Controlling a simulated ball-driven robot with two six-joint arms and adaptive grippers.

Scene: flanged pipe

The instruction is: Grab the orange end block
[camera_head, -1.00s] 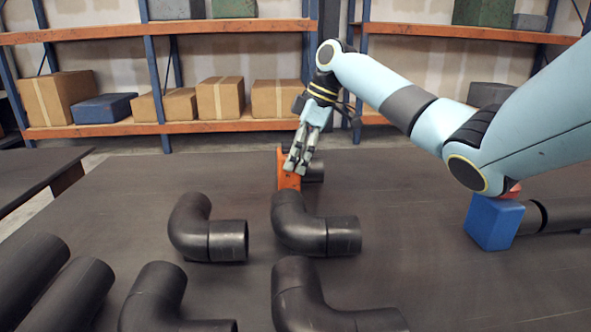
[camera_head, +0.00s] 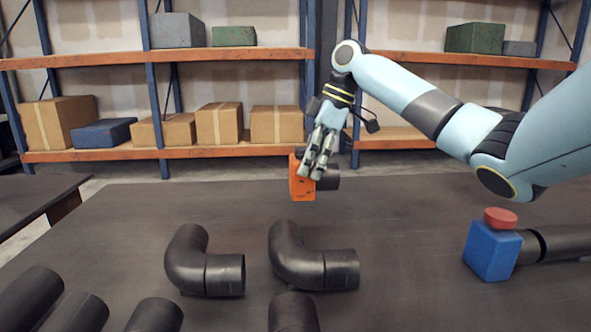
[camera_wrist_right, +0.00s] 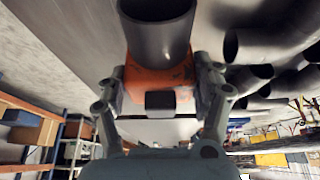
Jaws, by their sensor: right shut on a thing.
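The orange end block (camera_head: 302,184) is an orange piece with a short black pipe stub (camera_head: 328,180) on its right side. My right gripper (camera_head: 317,172) is shut on it and holds it in the air above the far part of the table. In the right wrist view the orange end block (camera_wrist_right: 160,85) sits between the two fingers of my right gripper (camera_wrist_right: 163,98), with the dark pipe opening at the top. My left gripper is not in view.
Black pipe elbows (camera_head: 312,262) lie on the dark table (camera_head: 400,220). A blue block (camera_head: 492,250) with a red knob (camera_head: 501,218) and a black pipe (camera_head: 565,243) is at the right. Shelves with boxes (camera_head: 220,123) stand behind.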

